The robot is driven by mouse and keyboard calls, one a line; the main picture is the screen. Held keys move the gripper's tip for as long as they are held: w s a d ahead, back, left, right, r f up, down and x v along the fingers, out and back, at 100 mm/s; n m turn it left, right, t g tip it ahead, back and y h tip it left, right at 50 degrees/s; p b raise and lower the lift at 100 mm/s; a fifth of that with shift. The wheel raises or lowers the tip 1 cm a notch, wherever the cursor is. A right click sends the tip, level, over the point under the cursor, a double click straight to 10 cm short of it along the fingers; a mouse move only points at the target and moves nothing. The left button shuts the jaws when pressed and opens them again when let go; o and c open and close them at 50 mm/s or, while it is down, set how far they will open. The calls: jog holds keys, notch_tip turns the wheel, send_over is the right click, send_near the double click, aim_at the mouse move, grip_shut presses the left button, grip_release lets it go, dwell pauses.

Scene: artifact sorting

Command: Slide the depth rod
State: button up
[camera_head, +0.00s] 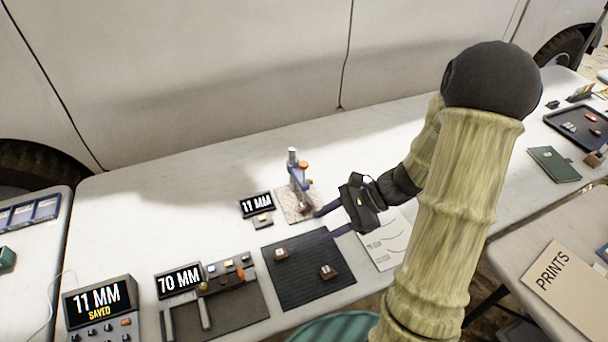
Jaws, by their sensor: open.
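The depth gauge (294,185) stands on a speckled base on the white table, in the middle of the head view. It has an upright silver rod (292,155), a blue frame and an orange part near the top. A small display (256,205) to its left reads 11 MM. My gripper (326,222) is open, just right of and in front of the gauge's base. Its two bluish fingers point left, one close to the base and one nearer the dark mat. I see nothing between them. Whether the upper finger touches the gauge cannot be told.
A dark mat (290,290) with two small brown pieces lies in front. A caliper with a 70 MM display (180,281) and a console (99,298) reading 11 MM SAVED stand at left. A paper sheet (384,256) lies under my arm. The table behind the gauge is clear.

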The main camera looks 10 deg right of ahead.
jog(key=w+d+f+m+t+y+b, duration=0.1)
jog(key=w+d+m+t+y+b, duration=0.1)
jog(key=w+d+m+t, duration=0.7)
jog(key=d+m+t+b, duration=0.1)
jog(key=d+t, duration=0.1)
jog(key=d, duration=0.1)
jog(key=shift+f+y, duration=0.15)
jog(key=shift+y, duration=0.15)
jog(key=p, duration=0.1)
send_near(304, 163)
jog(key=x, duration=0.6)
jog(key=f+x, duration=0.1)
jog(key=x, duration=0.3)
jog(key=shift+r, duration=0.15)
grip_shut()
